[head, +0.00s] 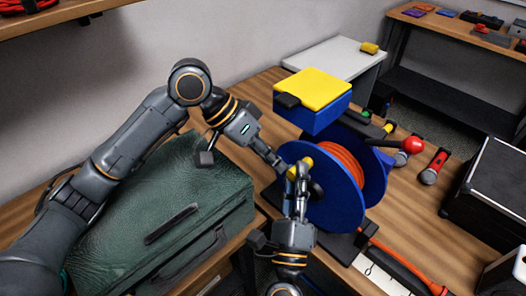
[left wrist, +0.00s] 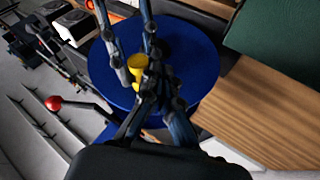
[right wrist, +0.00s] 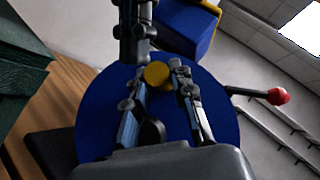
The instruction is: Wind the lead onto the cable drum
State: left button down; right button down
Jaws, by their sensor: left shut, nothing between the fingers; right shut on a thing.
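The cable drum (head: 372,182) has blue flanges with orange lead (head: 341,168) wound between them; its flange faces the left wrist view (left wrist: 197,62) and the right wrist view (right wrist: 100,115). A yellow crank knob (head: 303,161) sticks out from the near flange. It shows in the left wrist view (left wrist: 138,66) and right wrist view (right wrist: 157,74). My right gripper (head: 299,172) is shut on the knob. My left gripper (head: 281,168) is shut and empty, close beside the knob; whether it touches is unclear. An orange stretch of lead (head: 405,266) runs along the table at lower right.
A blue box with a yellow lid (head: 313,88) stands above and behind the drum. A lever with a red ball (head: 412,145) juts out right. A green case (head: 150,215) lies left, under my left arm. A microphone (head: 434,166) and black case (head: 495,180) stand right.

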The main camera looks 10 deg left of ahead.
jog(key=shift+f, duration=0.1)
jog(key=shift+a, duration=0.15)
dwell(0.5)
jog(key=c, duration=1.4)
grip_release()
jog(key=shift+o, duration=1.4)
